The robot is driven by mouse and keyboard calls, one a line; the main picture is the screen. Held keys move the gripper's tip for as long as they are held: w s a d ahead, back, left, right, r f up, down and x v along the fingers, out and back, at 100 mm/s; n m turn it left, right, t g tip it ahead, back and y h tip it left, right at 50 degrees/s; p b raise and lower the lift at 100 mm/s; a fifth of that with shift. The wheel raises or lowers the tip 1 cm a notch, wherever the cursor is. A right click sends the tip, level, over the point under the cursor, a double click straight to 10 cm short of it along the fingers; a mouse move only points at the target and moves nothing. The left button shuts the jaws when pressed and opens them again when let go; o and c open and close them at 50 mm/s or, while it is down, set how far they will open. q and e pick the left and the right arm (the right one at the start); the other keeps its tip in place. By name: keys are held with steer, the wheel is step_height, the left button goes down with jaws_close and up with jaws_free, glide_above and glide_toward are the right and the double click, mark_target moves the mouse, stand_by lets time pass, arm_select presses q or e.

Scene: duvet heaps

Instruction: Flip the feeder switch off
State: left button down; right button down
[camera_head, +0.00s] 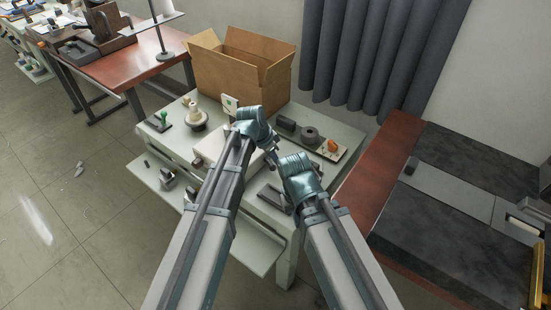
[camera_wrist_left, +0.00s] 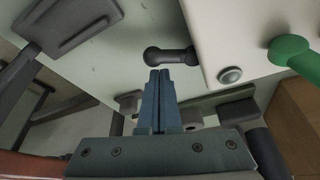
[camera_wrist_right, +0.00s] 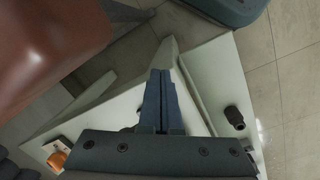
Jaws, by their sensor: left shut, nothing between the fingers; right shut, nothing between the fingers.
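A pale box (camera_head: 212,146) stands on the table, partly hidden by my left arm; I take it to be the feeder. In the left wrist view a dark knobbed lever (camera_wrist_left: 172,55) sticks out from the side of a white housing (camera_wrist_left: 225,35), which also carries a round grey button (camera_wrist_left: 230,75) and a green knob (camera_wrist_left: 290,50). I cannot tell for sure which is the switch. My left gripper (camera_wrist_left: 158,74) is shut and empty, its tips close below the lever in that view; contact is unclear. My right gripper (camera_wrist_right: 161,74) is shut and empty near the pale table.
An open cardboard box (camera_head: 235,75) stands at the table's back. A green-handled tool (camera_head: 160,120) and a cream knobbed part (camera_head: 195,115) are at left. Dark cylinders (camera_head: 310,135) and an orange part (camera_head: 332,146) sit at right. A red-brown bench (camera_head: 380,170) adjoins the right side.

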stand_by(0.4)
arm_select(q)
steer(key=shift+w+d+r, duration=0.2)
steer(key=shift+w+d, duration=0.15)
steer(key=shift+d, duration=0.2)
steer(key=shift+w+d+r+p, duration=0.2)
steer(key=shift+w+d+p, duration=0.15)
steer(key=shift+d, duration=0.2)
steer(key=shift+w+d+r+p, duration=0.2)
steer(key=shift+w+d+p, duration=0.1)
steer(key=shift+d, duration=0.2)
steer(key=p+v, duration=0.9)
steer(key=shift+r, duration=0.4)
steer(key=shift+a, duration=0.15)
